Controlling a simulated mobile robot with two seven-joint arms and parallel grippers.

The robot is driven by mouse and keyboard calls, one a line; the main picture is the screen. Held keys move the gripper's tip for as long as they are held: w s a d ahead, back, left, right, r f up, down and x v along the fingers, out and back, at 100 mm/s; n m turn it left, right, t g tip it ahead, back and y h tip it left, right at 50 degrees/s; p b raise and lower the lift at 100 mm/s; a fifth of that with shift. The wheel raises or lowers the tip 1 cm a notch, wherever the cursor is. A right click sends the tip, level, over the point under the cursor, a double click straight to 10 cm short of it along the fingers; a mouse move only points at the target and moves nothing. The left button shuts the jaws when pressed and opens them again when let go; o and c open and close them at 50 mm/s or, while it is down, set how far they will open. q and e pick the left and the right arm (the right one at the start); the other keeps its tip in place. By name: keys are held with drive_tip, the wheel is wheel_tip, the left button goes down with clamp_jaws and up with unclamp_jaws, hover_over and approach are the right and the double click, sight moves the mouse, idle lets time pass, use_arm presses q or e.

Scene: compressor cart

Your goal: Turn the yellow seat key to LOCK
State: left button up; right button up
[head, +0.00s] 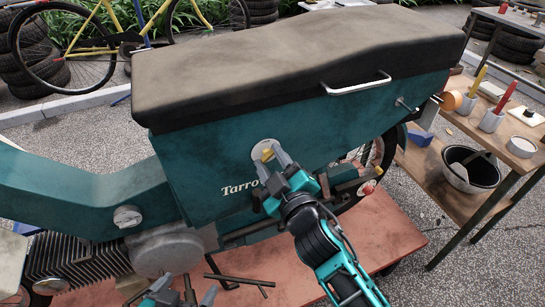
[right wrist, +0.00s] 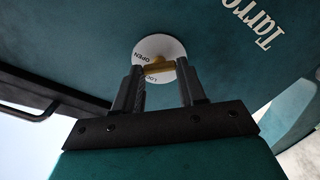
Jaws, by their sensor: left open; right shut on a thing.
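The yellow seat key (head: 267,154) sits on a round white disc (head: 262,146) on the teal side panel under the seat. In the right wrist view the key (right wrist: 158,67) lies as a bar across the disc (right wrist: 158,43), which bears the words OPEN and LOCK, upside down there. The bar runs roughly level in that picture; which word it points at I cannot tell. My right gripper (head: 268,162) is shut on the key, a finger at each end, partly hiding it. My left gripper (head: 184,288) is open and empty at the bottom edge, low before the motorcycle.
The motorcycle's long dark seat (head: 290,55) with a chrome handle (head: 357,86) is above the panel. It stands over a reddish platform (head: 385,240). A wooden side table (head: 465,130) with cups and a bucket (head: 470,170) stands at right. Dark rods lie near my left gripper.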

drive_tip(key=n+p, duration=0.1)
drive_tip(key=n, duration=0.3)
drive_tip(key=shift+n, duration=0.4)
use_arm(q)
drive_tip(key=shift+r, duration=0.85)
use_arm(e)
drive_tip(key=n, duration=0.5)
drive_tip(key=shift+n, duration=0.3)
drive_tip(key=o, duration=1.1)
drive_tip(key=shift+f, duration=0.1)
drive_tip(key=shift+c, duration=0.2)
